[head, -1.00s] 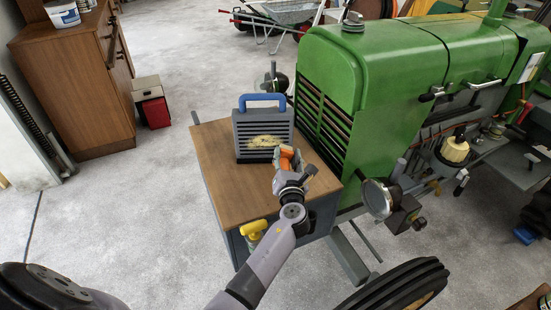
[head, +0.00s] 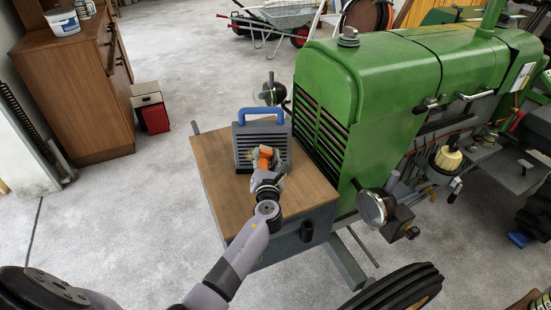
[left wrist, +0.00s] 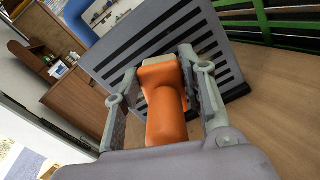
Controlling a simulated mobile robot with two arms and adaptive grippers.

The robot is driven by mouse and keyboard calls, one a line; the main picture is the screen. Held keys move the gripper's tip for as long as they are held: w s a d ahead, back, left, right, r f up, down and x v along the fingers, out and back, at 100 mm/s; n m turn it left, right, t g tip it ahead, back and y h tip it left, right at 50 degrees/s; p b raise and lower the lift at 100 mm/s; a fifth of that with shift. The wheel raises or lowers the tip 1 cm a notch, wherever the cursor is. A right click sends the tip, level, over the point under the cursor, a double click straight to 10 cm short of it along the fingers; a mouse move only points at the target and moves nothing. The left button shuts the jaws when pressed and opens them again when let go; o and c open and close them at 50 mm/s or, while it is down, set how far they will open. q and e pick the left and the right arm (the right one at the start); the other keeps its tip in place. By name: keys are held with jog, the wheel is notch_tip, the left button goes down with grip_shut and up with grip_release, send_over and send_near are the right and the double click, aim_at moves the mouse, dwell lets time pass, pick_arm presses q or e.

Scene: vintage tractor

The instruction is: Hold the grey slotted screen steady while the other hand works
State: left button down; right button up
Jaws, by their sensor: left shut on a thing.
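The grey slotted screen (head: 246,135) with a blue handle (head: 261,115) on top stands upright on the wooden top (head: 222,180) in front of the green tractor. It fills the upper middle of the left wrist view (left wrist: 180,30). My left gripper (head: 267,167) is in front of the screen's lower middle, not on its frame. It is shut on an orange-handled tool (left wrist: 166,112) with a pale end, directed at the slots. I cannot tell whether the tool touches the screen. A small yellowish patch (head: 246,157) shows left of it. My right gripper is not in view.
The green tractor (head: 385,80) with its grille and a round lamp (head: 372,208) stands close on the right. A wooden cabinet (head: 80,85) and a red box (head: 154,118) are at the left. The concrete floor between is clear.

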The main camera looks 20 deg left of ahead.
aim_at(241, 137)
pick_arm(q)
jog(key=a+r+p, duration=0.1)
jog(key=a, duration=0.1)
jog(key=a+p, duration=0.1)
jog(key=a, duration=0.1)
jog(key=a+r+p, duration=0.1)
jog(key=a, duration=0.2)
jog(key=shift+r, duration=0.3)
jog(key=shift+a+r, duration=0.15)
jog(key=shift+a, duration=0.65)
jog(key=shift+d, duration=0.1)
